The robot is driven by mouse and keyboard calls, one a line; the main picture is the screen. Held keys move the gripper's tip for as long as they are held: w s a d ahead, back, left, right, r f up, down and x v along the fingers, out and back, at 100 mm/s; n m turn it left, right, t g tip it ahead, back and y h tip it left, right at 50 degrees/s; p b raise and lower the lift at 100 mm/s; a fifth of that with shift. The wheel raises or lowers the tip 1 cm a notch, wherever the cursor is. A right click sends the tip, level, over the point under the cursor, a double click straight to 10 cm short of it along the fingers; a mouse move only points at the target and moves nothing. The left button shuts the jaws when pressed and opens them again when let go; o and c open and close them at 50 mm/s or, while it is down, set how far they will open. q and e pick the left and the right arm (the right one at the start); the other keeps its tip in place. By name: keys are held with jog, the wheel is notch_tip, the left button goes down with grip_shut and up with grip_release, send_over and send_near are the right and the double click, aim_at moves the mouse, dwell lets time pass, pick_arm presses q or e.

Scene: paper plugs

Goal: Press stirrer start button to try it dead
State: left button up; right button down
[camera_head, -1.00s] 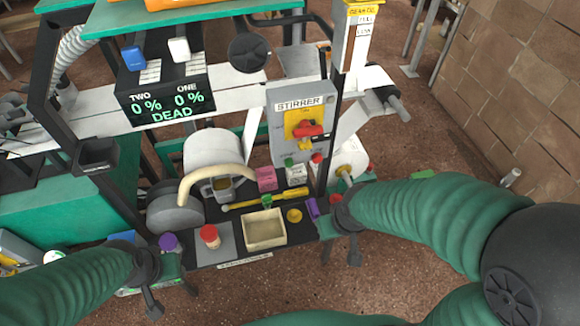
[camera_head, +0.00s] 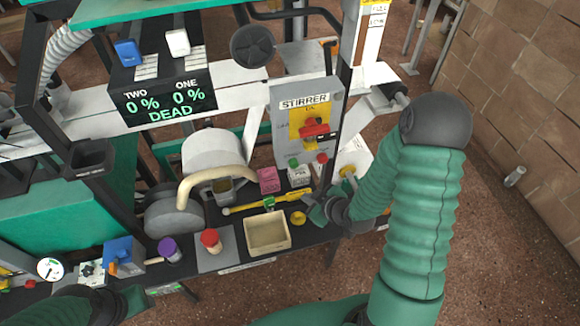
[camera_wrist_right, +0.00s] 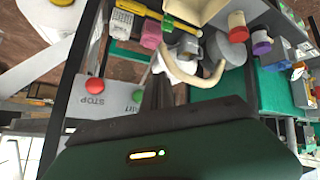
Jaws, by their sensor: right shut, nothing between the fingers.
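The grey stirrer panel (camera_head: 279,120) stands upright at centre right, with a red handle on a yellow plate (camera_head: 315,130). Below that sit the green button (camera_head: 294,162) on the left and the red stop button (camera_head: 321,158) on the right. The right wrist view also shows the green button (camera_wrist_right: 137,96) and the red one (camera_wrist_right: 95,85), labelled STOP. My right gripper (camera_head: 314,207) is shut and empty, below and apart from the panel; its dark fingers (camera_wrist_right: 160,92) show beside the green button in the wrist view. My left gripper (camera_head: 140,300) is at lower left, its jaws unclear.
A display (camera_head: 165,103) reads 0 % twice and DEAD. A dark post (camera_head: 347,90) stands right of the panel.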

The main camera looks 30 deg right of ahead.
aim_at(294, 165)
jog(key=shift+w, duration=0.1)
jog(key=w+d, duration=0.2)
jog(key=w, duration=0.6)
jog(key=shift+w, duration=0.2)
jog(key=shift+w, duration=0.1)
dwell(1.7)
jog(key=shift+w+d+p, duration=0.1)
jog(key=shift+w+p, duration=0.2)
jog(key=shift+w+d+r, duration=0.1)
jog(key=shift+w+d, duration=0.05)
jog(key=shift+w, duration=0.3)
dwell(0.8)
jog(key=shift+s, duration=0.1)
jog(key=shift+s+a, duration=0.25)
jog(key=shift+s, duration=0.55)
